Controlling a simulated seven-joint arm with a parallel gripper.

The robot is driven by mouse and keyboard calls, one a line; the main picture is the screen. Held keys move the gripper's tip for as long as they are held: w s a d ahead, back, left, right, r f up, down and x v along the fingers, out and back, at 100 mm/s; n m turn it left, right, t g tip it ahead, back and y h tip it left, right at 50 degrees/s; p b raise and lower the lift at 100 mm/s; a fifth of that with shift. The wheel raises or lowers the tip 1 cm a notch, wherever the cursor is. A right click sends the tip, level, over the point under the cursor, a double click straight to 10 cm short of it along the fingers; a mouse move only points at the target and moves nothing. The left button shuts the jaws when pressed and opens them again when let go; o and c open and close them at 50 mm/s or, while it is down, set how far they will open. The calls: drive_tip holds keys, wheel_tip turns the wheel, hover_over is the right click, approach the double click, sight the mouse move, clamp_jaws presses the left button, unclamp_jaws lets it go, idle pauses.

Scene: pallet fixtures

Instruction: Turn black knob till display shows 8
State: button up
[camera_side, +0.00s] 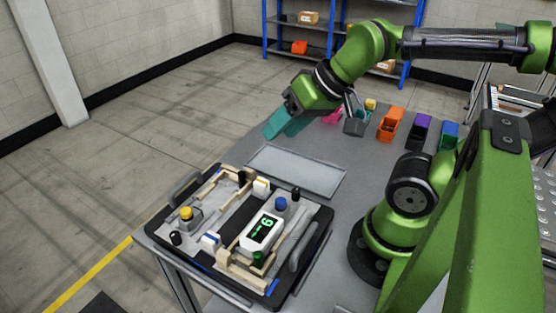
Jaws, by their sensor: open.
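A white display unit (261,234) lies on the black pallet tray (160,219), at its right front. Its dark screen shows green marks with a digit that looks like 6, seen at an angle. Several dark knob-like parts stand on the pallet. One black one (296,193) is near its right corner, one (242,177) at the back, and one (176,238) at the left. A dark green one (258,258) sits at the display's near end. I cannot tell which is the task's knob. My gripper (281,132) with teal fingers is open, above the table behind the pallet, apart from everything.
A blue round button (281,203) and a yellow button (186,213) stand on the pallet among wooden blocks. A flat grey tray (296,170) lies behind it. Orange (390,124), purple (420,132) and blue (448,135) bins line the back right.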

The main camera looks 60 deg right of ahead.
drive_tip(key=w+d+f+m+g+y, duration=0.1)
drive_tip(key=w+d+f+m+g, duration=0.2)
drive_tip(key=d, duration=0.4)
drive_tip(key=w+d+f+m+g, duration=0.1)
drive_tip(key=d+f+m+g, duration=0.35)
drive_tip(key=d+g, duration=0.2)
drive_tip(key=y, duration=0.1)
approach(296, 189)
drive_tip(key=shift+m, duration=0.35)
drive_tip(key=x, duration=0.9)
drive_tip(key=shift+r, duration=0.1)
drive_tip(key=shift+c, duration=0.5)
